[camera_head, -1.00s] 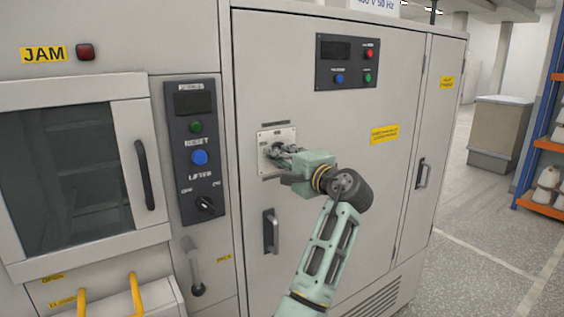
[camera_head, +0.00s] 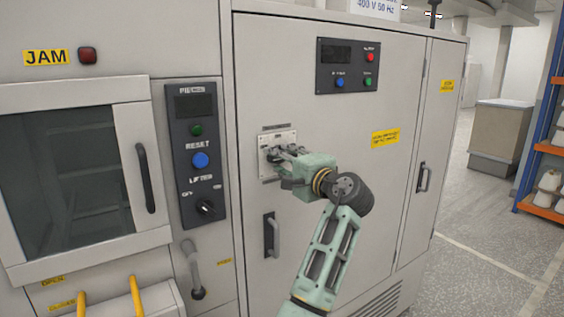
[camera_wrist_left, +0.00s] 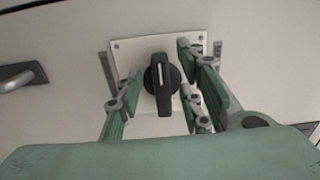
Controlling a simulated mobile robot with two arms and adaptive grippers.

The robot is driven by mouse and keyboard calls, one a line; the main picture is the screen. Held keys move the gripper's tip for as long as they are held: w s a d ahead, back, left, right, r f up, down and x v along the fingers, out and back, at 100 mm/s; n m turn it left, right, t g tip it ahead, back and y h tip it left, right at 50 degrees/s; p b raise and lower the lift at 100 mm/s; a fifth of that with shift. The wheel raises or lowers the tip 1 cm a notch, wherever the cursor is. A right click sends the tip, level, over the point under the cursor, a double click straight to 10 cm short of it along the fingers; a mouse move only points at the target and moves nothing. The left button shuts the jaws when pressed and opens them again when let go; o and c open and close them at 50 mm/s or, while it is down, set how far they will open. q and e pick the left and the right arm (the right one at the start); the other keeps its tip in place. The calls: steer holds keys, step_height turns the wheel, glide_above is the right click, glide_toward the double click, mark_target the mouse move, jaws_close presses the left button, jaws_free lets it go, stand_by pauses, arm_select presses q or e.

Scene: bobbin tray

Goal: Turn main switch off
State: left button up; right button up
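The main switch is a black rotary knob (camera_wrist_left: 162,86) with a white line on a pale square plate (camera_wrist_left: 138,48). Its grip bar stands nearly upright in the left wrist view, with the white line in its upper half. In the head view the plate (camera_head: 264,169) sits on the grey cabinet door, and the knob is mostly hidden by my gripper. My left gripper (camera_head: 278,154) is at the plate. In the left wrist view the left gripper (camera_wrist_left: 162,92) is open, its fingers either side of the knob with visible gaps. My right gripper is not in view.
A door handle (camera_head: 271,234) is below the plate. To the left is a dark panel (camera_head: 181,150) with a green button, a blue button and a lifter knob (camera_head: 205,207). A small control panel (camera_head: 347,65) is above. Open floor lies at the right.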

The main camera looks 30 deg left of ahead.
arm_select(q)
steer(key=v, duration=1.2)
steer(key=shift+f, duration=0.15)
